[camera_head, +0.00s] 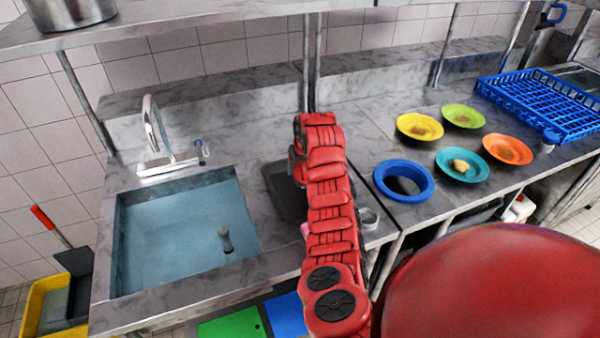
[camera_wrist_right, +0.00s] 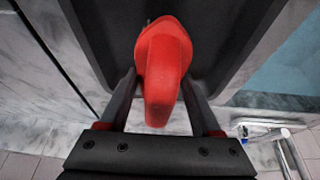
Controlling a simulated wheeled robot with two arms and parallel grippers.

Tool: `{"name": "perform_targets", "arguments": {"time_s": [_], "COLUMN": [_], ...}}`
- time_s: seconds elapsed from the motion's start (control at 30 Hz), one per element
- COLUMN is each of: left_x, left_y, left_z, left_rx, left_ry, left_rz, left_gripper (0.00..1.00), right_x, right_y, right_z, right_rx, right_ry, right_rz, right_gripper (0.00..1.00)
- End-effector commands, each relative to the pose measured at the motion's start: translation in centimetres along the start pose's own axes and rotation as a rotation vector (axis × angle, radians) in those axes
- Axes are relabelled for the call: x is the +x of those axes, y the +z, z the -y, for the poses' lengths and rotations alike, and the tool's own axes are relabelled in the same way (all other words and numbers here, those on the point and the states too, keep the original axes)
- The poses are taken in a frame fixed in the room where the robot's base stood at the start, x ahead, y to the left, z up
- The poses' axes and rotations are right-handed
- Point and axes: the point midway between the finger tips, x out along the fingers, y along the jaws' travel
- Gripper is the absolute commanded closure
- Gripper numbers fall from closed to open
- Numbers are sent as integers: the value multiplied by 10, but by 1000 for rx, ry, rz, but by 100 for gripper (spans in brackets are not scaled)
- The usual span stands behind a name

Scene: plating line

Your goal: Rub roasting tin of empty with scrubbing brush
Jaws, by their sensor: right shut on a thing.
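The dark roasting tin (camera_head: 284,206) sits on the metal counter just right of the sink, partly hidden by my right arm. It fills much of the right wrist view (camera_wrist_right: 225,40). My right gripper (camera_wrist_right: 160,82) is shut on the red scrubbing brush (camera_wrist_right: 163,55), over the tin. The brush's bristles are hidden beneath it, so I cannot tell whether they touch the tin's floor. In the head view the right gripper (camera_head: 296,168) is mostly hidden behind my red arm. My left gripper is not in view.
A water-filled sink (camera_head: 180,240) with a tap (camera_head: 155,130) lies to the left. Right of my arm are a blue ring-shaped bowl (camera_head: 381,178), several coloured plates with food bits and a blue rack (camera_head: 545,105). A post and shelf stand behind.

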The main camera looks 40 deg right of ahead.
Motion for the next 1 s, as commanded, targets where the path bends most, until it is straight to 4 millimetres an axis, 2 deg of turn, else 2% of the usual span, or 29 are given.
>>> {"name": "perform_targets", "arguments": {"time_s": [0.2,0.6,1.0], "left_x": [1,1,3], "left_y": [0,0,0], "left_z": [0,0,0], "left_rx": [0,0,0], "left_ry": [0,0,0], "left_rz": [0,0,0], "left_gripper": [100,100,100], "right_x": [-22,-26,-52], "right_y": [-10,-11,-22], "right_z": [-1,-1,-1], "right_rx": [1,1,1], "right_ry": [0,0,0], "right_rz": [-4,-1,-2], "right_gripper": [87,87,87]}}
